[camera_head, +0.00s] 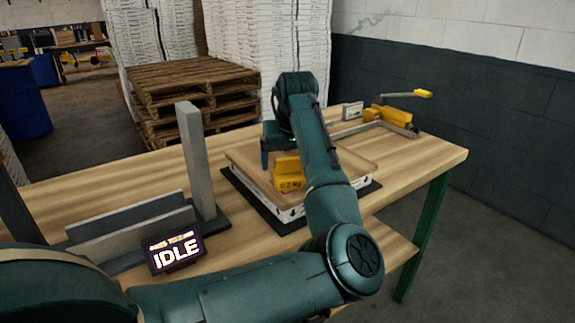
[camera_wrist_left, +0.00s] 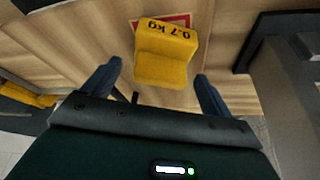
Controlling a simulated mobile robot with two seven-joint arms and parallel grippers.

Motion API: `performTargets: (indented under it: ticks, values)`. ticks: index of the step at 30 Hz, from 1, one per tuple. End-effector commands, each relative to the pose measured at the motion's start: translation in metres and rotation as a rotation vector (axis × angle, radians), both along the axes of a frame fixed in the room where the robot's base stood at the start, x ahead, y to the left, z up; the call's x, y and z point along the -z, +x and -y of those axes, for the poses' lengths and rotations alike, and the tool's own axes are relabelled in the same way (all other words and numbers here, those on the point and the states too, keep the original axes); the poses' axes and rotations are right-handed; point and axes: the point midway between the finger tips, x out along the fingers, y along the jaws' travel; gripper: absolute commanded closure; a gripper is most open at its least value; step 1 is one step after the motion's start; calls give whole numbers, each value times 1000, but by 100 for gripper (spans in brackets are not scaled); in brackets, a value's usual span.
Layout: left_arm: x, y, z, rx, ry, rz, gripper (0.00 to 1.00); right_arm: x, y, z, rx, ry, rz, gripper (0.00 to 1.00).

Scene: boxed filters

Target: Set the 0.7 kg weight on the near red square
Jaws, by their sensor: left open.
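The yellow weight (camera_head: 287,172), marked 0.7 kg, stands upright on the brown top of a low boxed filter (camera_head: 291,212) in the head view. In the left wrist view the weight (camera_wrist_left: 163,67) covers most of a red square with a pale border (camera_wrist_left: 184,19); some red shows at its upper edge. I cannot tell from these views whether this is the near square. No other red square shows. My left gripper (camera_head: 277,156) is over the box, open and empty. In the wrist view its fingers are apart on either side of the weight, with gaps. My right gripper is out of view.
The box lies on a black mat (camera_head: 261,216) on the wooden table. A grey upright post (camera_head: 195,160) and metal plates stand to the left, behind an IDLE display (camera_head: 174,253). A yellow tool (camera_head: 388,115) lies at the back right. Wooden pallets (camera_head: 190,85) are behind the table.

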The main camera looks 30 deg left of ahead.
Motion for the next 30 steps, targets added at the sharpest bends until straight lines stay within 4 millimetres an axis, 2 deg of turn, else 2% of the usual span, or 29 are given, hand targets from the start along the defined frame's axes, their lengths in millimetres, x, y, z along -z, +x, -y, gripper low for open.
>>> performTargets:
  ticks: [6, 12, 18, 30]
  values:
    - [-47, -13, 13, 0, 1, 4, 15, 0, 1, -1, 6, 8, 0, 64]
    - [-78, -22, 23, 1, 0, 3, 15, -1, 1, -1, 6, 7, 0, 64]
    - [-91, -27, 27, 0, 0, 0, 15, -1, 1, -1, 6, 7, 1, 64]
    - [-92, -27, 27, 0, 0, 0, 15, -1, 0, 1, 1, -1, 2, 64]
